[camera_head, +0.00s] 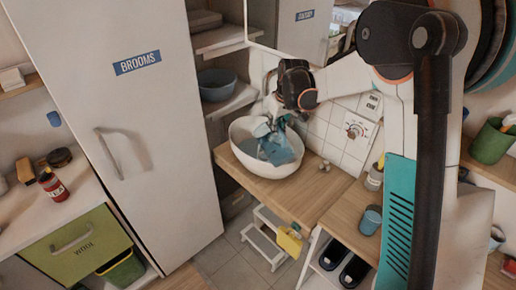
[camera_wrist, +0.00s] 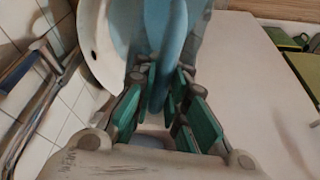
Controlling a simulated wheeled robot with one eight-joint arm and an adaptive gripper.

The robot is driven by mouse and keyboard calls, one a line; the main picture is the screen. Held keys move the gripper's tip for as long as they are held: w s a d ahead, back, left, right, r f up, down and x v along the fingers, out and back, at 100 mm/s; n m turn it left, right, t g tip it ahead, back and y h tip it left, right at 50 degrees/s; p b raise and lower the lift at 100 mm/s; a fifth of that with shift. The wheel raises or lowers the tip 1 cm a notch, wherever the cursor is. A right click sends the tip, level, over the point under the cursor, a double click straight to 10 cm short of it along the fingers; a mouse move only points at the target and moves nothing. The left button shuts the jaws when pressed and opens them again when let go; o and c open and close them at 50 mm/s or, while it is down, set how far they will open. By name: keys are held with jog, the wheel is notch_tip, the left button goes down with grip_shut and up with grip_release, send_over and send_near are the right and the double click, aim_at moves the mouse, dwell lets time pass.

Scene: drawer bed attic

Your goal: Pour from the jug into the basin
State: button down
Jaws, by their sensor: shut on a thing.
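The white oval basin (camera_head: 238,134) stands on a wooden counter beside the tiled wall. Its white wall and a small dark hole show in the wrist view (camera_wrist: 92,25). The blue jug (camera_head: 282,151) is tilted over the basin's inside, within the rim's outline. My gripper (camera_head: 275,124) is above it, coming from the upper right. In the wrist view the green-padded fingers (camera_wrist: 165,100) are shut on a blue part of the jug (camera_wrist: 185,35). The jug's mouth is hidden, and I cannot tell whether anything flows from it. A grey-blue patch shows inside the basin.
A tall cabinet labelled BROOMS (camera_head: 130,110) stands left of the basin. A blue bowl (camera_head: 216,84) sits on a shelf behind. A blue cup (camera_head: 371,219) stands on the right counter (camera_head: 345,215). A white step stool (camera_head: 262,240) is on the floor below.

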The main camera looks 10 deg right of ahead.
jog(key=shift+w+a+f+g+h+p, duration=0.15)
jog(key=shift+w+a+g, duration=0.15)
jog(key=shift+w, duration=0.35)
jog(key=shift+w+a+g+h+p, duration=0.1)
jog(key=shift+w+a+g+h, duration=0.2)
jog(key=shift+w, duration=0.35)
jog(key=shift+w+a+f+g+h+p, duration=0.1)
jog(key=shift+w+a+g, duration=0.1)
jog(key=shift+w+g, duration=0.35)
dwell(0.5)
